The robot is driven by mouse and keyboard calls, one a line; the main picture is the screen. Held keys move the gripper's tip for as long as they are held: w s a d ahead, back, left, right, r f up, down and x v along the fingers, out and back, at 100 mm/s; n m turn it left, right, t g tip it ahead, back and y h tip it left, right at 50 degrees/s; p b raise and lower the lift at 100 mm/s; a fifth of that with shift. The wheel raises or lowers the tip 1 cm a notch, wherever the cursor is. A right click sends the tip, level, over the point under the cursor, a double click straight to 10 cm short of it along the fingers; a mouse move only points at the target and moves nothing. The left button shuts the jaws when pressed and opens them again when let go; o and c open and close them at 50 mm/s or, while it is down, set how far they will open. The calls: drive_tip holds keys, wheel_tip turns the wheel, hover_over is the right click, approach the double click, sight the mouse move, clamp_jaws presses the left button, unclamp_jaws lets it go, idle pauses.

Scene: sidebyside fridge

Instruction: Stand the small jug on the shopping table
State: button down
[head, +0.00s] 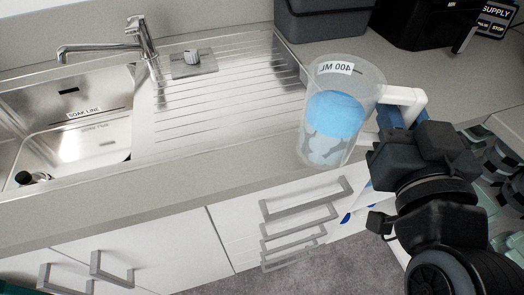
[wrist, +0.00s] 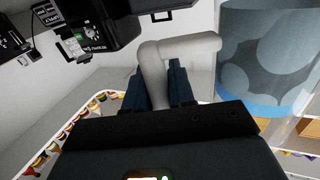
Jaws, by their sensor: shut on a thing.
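In the wrist view, the fingers of my gripper (wrist: 160,88) clasp the handle, and part of the jug (wrist: 268,45) shows at the right. I cannot pick out the shopping table in either view.
A steel sink (head: 75,120) with a tap (head: 143,38) and ribbed drainboard (head: 225,90) fills the left counter. A grey bin (head: 325,20) and a black machine (head: 410,22) stand at the back. White drawers (head: 290,215) lie below. Glassy items (head: 495,165) crowd the right edge.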

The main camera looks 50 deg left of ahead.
drive_tip(key=shift+s+a+f+p, duration=0.35)
drive_tip(key=shift+s+a+f, duration=0.1)
drive_tip(key=shift+a+f, duration=1.4)
drive_tip(key=shift+s+a+f+p, duration=0.4)
drive_tip(key=shift+a+f, duration=1.25)
drive_tip(key=shift+a, duration=0.3)
drive_tip(key=shift+s+a+f+p, duration=0.3)
drive_tip(key=shift+s+a+f, duration=0.15)
drive_tip(key=shift+a+f, duration=1.4)
drive_tip(key=shift+r, duration=0.1)
drive_tip(key=shift+f, duration=0.25)
drive_tip(key=c, duration=1)
unclamp_jaws()
drive_tip(key=shift+o, duration=0.2)
drive_tip(key=b+v, duration=0.1)
drive_tip(key=v, duration=0.6)
drive_tip(key=shift+d+b, duration=0.35)
drive_tip(key=shift+d, duration=0.1)
drive_tip(key=shift+s+f, duration=0.15)
